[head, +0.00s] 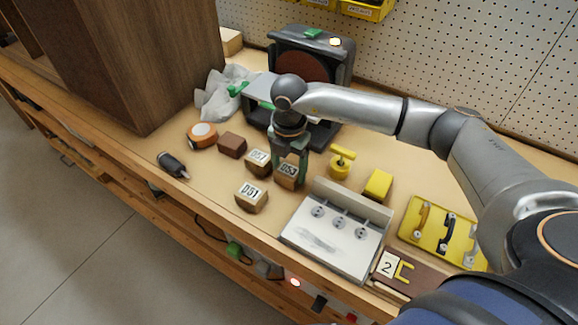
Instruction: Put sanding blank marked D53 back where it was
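The sanding blank marked D53 (287,174) is a small wooden block with a white label, near the middle of the bench. My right gripper (290,165) points down at it, with its fingers on either side of the block. No clear gap shows between fingers and block, but I cannot tell whether they grip it or whether the block is lifted. A blank marked D57 (257,163) stands close to its left. A blank marked D51 (251,197) stands nearer the front edge. My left gripper is not in view.
A dark sander (313,62) stands behind, with a grey crumpled bag (222,92) beside it. A brown block (232,143), tape measure (202,134) and yellow clamp-like tool (341,162) lie around. A white-topped fixture (330,241) is at the front right. A cabinet (140,60) blocks the left.

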